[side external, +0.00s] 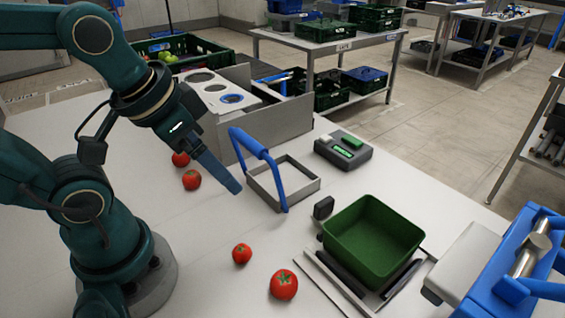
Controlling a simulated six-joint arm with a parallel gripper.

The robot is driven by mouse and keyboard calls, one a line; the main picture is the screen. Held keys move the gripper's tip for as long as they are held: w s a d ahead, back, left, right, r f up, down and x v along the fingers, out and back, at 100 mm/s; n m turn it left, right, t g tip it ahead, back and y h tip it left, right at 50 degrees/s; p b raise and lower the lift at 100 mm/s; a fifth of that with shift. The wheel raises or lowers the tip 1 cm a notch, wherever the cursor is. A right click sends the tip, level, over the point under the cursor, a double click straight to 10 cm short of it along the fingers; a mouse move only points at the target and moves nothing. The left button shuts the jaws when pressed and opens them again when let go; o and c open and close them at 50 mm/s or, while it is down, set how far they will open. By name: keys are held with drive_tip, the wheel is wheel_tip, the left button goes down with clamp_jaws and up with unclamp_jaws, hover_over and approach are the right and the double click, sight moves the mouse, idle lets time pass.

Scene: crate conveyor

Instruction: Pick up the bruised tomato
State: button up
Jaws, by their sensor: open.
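Several red tomatoes lie on the white table. One tomato (180,159) is partly hidden behind my gripper's wrist, with another tomato (191,180) just in front of it. A small tomato (242,254) and a larger tomato (284,285) with a green top lie nearer the front. I cannot tell which one is bruised. My gripper (234,186) has blue fingers, which overlap in this view. It is open, points down and to the right, and is in the air above the table, apart from the tomatoes.
A square metal frame with a blue handle (262,146) stands right of my gripper. A green crate (372,235) sits on a platform at right, near a blue machine (520,275). A grey device (343,150) lies behind. The table between the tomatoes is clear.

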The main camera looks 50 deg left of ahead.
drive_tip(key=w+a+f+m+g+y, duration=0.1)
drive_tip(key=w+a+f+g, duration=0.25)
drive_tip(key=a, duration=0.65)
drive_tip(key=m+g+h, duration=0.1)
drive_tip(key=g, duration=0.1)
hover_over(190, 173)
wheel_tip(190, 173, down, 6)
drive_tip(key=shift+w+d+r, duration=0.1)
drive_tip(key=shift+d+r, duration=0.05)
drive_tip(key=shift+f, duration=2.75)
clamp_jaws()
